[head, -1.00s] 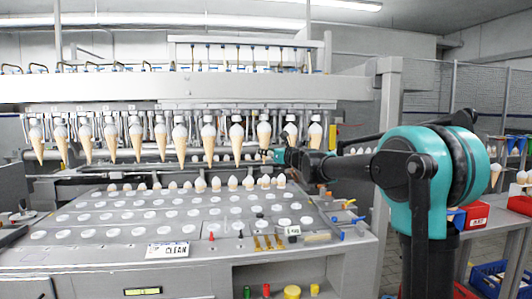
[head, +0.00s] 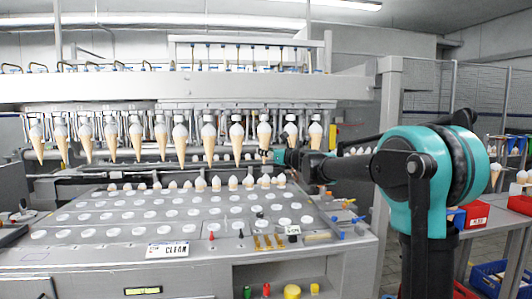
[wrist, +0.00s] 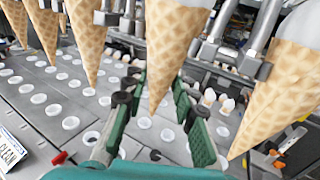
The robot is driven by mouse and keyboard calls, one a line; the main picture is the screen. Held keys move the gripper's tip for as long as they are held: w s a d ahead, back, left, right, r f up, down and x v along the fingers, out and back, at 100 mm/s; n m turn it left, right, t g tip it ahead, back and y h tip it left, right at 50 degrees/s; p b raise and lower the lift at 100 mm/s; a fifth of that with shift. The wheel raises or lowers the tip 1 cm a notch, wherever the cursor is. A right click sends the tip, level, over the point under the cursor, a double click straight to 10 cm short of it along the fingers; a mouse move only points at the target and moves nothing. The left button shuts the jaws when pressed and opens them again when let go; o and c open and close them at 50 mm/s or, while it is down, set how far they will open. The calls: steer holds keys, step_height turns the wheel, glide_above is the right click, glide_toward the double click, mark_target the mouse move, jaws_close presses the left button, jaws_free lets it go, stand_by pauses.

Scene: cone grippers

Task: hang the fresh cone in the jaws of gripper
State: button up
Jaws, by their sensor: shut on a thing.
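A row of cones with white tops hangs from the machine's grippers along the bar. My gripper (head: 268,156) is at the right part of this row, low at the tip of one cone (head: 264,134). In the wrist view my gripper (wrist: 158,105) has its green fingers on either side of the lower part of this cone (wrist: 172,45), shut on it. The cone is upright, tip down. Its upper end is cut off in the wrist view, so its hold in the machine's jaws is hidden there. A metal machine gripper (wrist: 235,58) shows to its right, beside another cone (wrist: 275,95).
Below lies a sloped grey panel (head: 105,215) with rows of white round holders and cones standing along its back. Neighbouring cones (wrist: 85,35) hang close on the left. Small tools and a CLEAN sign (head: 167,249) lie on the panel's front. Red bins (head: 475,214) stand at right.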

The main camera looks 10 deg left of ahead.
steer(key=shift+f, duration=0.2)
stand_by(0.5)
steer(key=o, duration=0.9)
steer(key=shift+o, duration=0.5)
steer(key=shift+o, duration=1)
steer(key=shift+s, duration=0.1)
steer(key=s+d, duration=0.2)
steer(key=s, duration=0.6)
steer(key=shift+s+d, duration=0.25)
